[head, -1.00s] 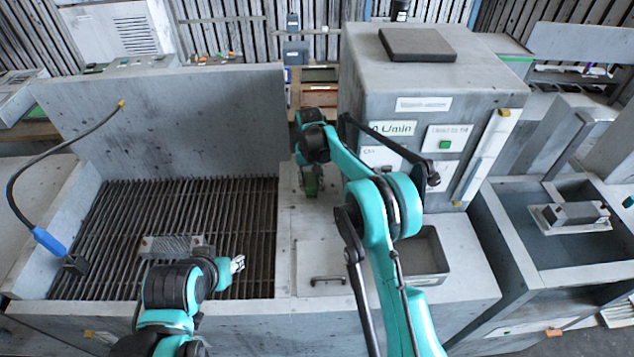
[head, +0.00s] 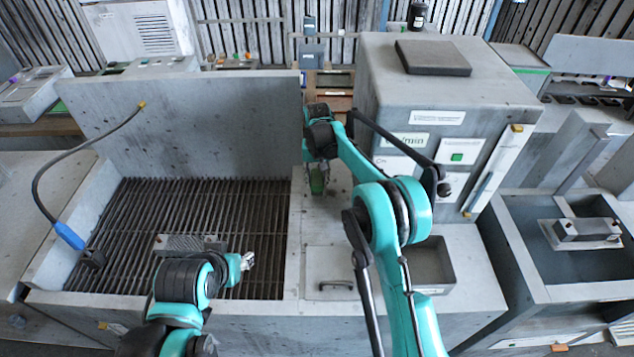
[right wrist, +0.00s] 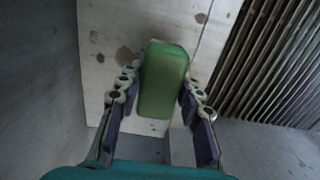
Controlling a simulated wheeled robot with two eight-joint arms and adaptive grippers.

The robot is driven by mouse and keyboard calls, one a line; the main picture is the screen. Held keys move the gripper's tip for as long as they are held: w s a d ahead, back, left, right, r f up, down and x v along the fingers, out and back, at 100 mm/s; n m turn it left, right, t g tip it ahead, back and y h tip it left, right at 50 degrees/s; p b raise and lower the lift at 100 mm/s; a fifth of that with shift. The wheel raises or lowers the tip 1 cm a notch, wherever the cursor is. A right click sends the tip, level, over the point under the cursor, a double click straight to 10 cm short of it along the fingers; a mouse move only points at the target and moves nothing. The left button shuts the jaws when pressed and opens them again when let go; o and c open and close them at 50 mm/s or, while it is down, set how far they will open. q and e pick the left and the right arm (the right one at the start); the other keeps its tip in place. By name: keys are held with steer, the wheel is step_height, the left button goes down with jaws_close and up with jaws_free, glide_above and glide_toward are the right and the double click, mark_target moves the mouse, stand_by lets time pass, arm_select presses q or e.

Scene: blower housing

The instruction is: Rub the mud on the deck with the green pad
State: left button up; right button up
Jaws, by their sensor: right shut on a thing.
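The green pad (right wrist: 163,80) is between the fingers of my right gripper (right wrist: 160,92), which is shut on it. In the head view the pad (head: 317,181) shows small below the right wrist, at the back of the pale deck (head: 318,232), between the grate and the grey cabinet. Dark brown mud spots (right wrist: 125,54) lie on the deck just left of the pad in the right wrist view, with another (right wrist: 201,18) right of its far end. I cannot tell whether the pad touches the deck. My left gripper (head: 248,261) is over the grate; its opening is unclear.
The slatted grate (head: 225,205) with a ribbed metal block (head: 185,243) lies to the left. The grey cabinet (head: 440,105) stands close right of my right gripper. A handled lid (head: 337,285) and a recessed tray (head: 440,288) are in front. A blue-handled hose (head: 68,235) hangs far left.

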mark_target(317, 177)
steer(key=shift+r+p, duration=0.35)
steer(key=shift+r, duration=0.6)
steer(key=shift+r+p, duration=0.95)
steer(key=shift+r, duration=0.6)
steer(key=shift+f, duration=0.1)
steer(key=shift+f, duration=0.1)
